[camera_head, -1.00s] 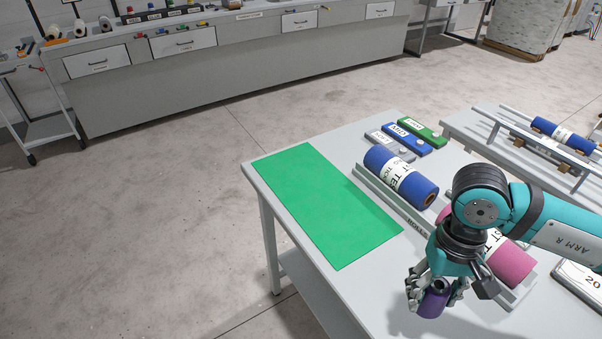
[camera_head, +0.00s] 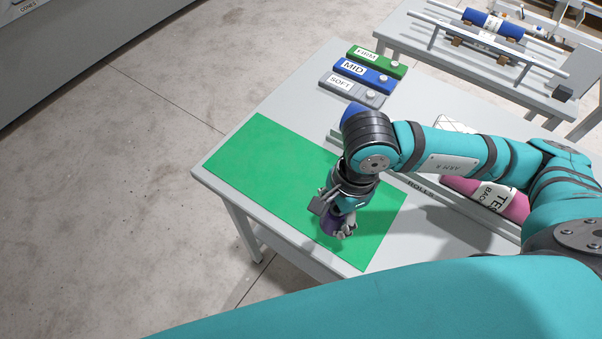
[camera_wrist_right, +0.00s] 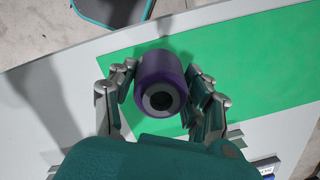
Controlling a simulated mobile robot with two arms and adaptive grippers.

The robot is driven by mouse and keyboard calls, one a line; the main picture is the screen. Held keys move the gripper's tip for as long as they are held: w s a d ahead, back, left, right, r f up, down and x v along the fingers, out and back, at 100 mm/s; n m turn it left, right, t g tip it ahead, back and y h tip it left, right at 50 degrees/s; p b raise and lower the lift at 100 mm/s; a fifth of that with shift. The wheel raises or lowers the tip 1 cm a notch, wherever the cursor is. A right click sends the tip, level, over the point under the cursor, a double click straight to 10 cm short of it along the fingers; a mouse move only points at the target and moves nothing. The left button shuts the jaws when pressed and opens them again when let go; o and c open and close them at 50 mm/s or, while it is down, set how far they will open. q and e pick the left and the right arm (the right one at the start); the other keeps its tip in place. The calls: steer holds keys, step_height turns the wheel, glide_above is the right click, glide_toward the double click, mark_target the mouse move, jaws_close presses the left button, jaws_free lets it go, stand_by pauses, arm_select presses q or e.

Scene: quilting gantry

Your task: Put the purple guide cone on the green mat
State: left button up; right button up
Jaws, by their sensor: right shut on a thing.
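The purple guide cone (camera_head: 329,223) is in my right gripper (camera_head: 335,219), over the near part of the green mat (camera_head: 265,160). In the right wrist view the cone (camera_wrist_right: 161,84) shows its round end with a dark hole, between the two sets of fingers of the gripper (camera_wrist_right: 163,92). Its outline overlaps the edge of the mat (camera_wrist_right: 255,60) there. I cannot tell whether the cone touches the mat or hangs just above it. My left gripper is not in view.
Grey, blue and green blocks marked SOFT (camera_head: 350,91), MID (camera_head: 364,74) and FIRM (camera_head: 377,60) lie at the table's far side. A blue roll (camera_head: 352,112) and a pink roll (camera_head: 487,197) lie beside the mat, partly hidden by my arm. Most of the mat is bare.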

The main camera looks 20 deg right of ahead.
steer(key=shift+s+a+m, duration=0.15)
steer(key=shift+s+m, duration=0.45)
steer(key=shift+m, duration=0.5)
steer(key=shift+w+a+m+p, duration=0.1)
steer(key=shift+w+m+p, duration=0.2)
steer(key=w+p, duration=0.1)
steer(key=w, duration=0.4)
steer(key=w+a+f+p, duration=0.1)
steer(key=w+p, duration=0.1)
steer(key=w, duration=0.3)
steer(key=w+p, duration=0.2)
steer(key=w, duration=0.3)
steer(key=shift+a+f, duration=0.2)
steer(key=shift+a, duration=0.05)
steer(key=shift+w+p, duration=0.35)
steer(key=shift+w, duration=0.05)
step_height(320, 180, down, 3)
steer(key=shift+s+r+p, duration=0.15)
steer(key=shift+r+p, duration=0.05)
steer(key=shift+p, duration=0.55)
steer(key=shift+f, duration=0.65)
steer(key=o, duration=1.2)
